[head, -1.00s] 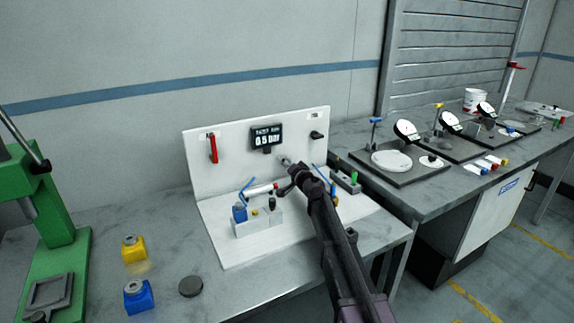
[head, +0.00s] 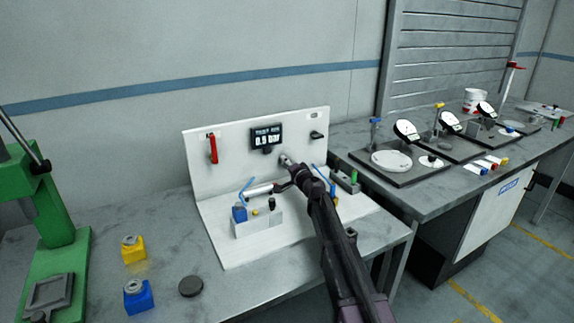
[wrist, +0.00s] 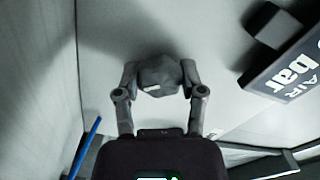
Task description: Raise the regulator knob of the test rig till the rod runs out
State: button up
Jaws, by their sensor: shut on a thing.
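The test rig has a white upright panel (head: 232,172) with a black display (head: 267,137) that seems to read about 0.6 bar, small and blurred. In the wrist view, my gripper (wrist: 160,86) is shut on the grey faceted regulator knob (wrist: 160,76), one finger on each side. The knob bears a short white mark. In the head view my gripper (head: 289,168) is at the panel below the display and covers most of the knob. A silver cylinder (head: 259,190) lies on the rig left of my wrist; its right end, and any rod there, is hidden behind my gripper.
A red lever (head: 213,150) is on the panel's left, a black handle (head: 316,135) on its right. Blue tubes and a white block (head: 258,222) stand close to my wrist. Yellow (head: 133,249) and blue (head: 138,297) blocks stand on the bench at left.

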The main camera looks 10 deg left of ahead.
dwell(0.3)
jog(key=o, duration=1.1)
jog(key=shift+w, duration=0.1)
jog(key=shift+o, duration=0.2)
jog(key=v, duration=1.2)
dwell(0.7)
